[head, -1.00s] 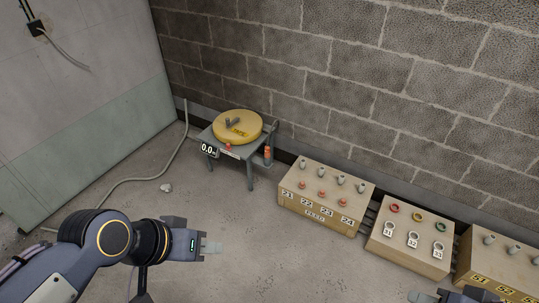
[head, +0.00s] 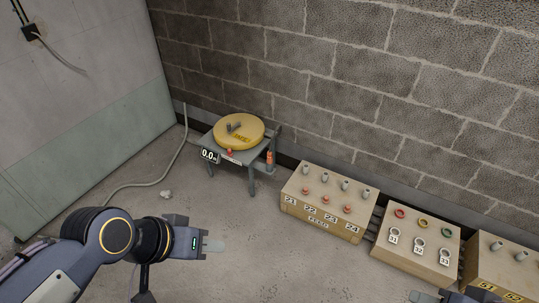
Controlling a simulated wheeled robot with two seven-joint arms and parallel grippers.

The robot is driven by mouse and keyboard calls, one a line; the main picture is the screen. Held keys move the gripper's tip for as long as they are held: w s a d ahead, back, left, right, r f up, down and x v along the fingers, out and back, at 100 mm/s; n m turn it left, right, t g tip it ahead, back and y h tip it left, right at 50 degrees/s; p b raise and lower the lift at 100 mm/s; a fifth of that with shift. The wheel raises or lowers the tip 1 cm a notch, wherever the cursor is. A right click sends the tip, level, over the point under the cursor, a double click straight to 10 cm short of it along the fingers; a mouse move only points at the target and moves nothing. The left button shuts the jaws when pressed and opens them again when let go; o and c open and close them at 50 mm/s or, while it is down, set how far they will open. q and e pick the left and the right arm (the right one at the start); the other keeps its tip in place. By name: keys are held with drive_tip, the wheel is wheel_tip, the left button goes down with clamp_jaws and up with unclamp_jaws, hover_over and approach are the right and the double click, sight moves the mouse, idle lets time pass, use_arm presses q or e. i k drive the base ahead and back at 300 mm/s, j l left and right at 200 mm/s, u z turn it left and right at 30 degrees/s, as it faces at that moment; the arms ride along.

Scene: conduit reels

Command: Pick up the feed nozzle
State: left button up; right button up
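An upright orange piece (head: 269,158), which looks like the feed nozzle, sits in a small holder at the right side of a grey reel stand (head: 240,155). The stand carries a flat yellow reel (head: 238,130) and a white "0.0" display (head: 209,155). My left gripper (head: 213,245) is over the floor in front of the stand, well apart from the orange piece. My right gripper (head: 462,295) is partly cut off at the bottom right edge.
A tan box labelled 21 to 24 (head: 315,219) stands right of the stand, with grey and red pegs. A box with coloured rings (head: 405,254) and another tan box (head: 500,271) follow along the block wall. A grey hose (head: 158,178) lies on the floor at left.

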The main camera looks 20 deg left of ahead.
sight(270, 155)
drive_tip(key=i+j+z, duration=0.1)
drive_tip(key=i+j, duration=0.2)
drive_tip(key=j, duration=0.15)
drive_tip(key=i+j, duration=0.35)
drive_tip(key=j, duration=0.15)
drive_tip(key=i+j+z, duration=0.15)
drive_tip(key=i+j, duration=0.15)
drive_tip(key=j, duration=0.15)
drive_tip(key=i+j, duration=0.3)
drive_tip(key=j, duration=0.2)
drive_tip(key=i+j+z, duration=0.15)
drive_tip(key=j, duration=0.35)
drive_tip(key=i+j, duration=0.35)
drive_tip(key=j, duration=0.2)
drive_tip(key=i+j+z, duration=0.15)
drive_tip(key=j, duration=0.4)
drive_tip(key=i+j, duration=0.35)
drive_tip(key=j, duration=0.2)
drive_tip(key=z, duration=0.05)
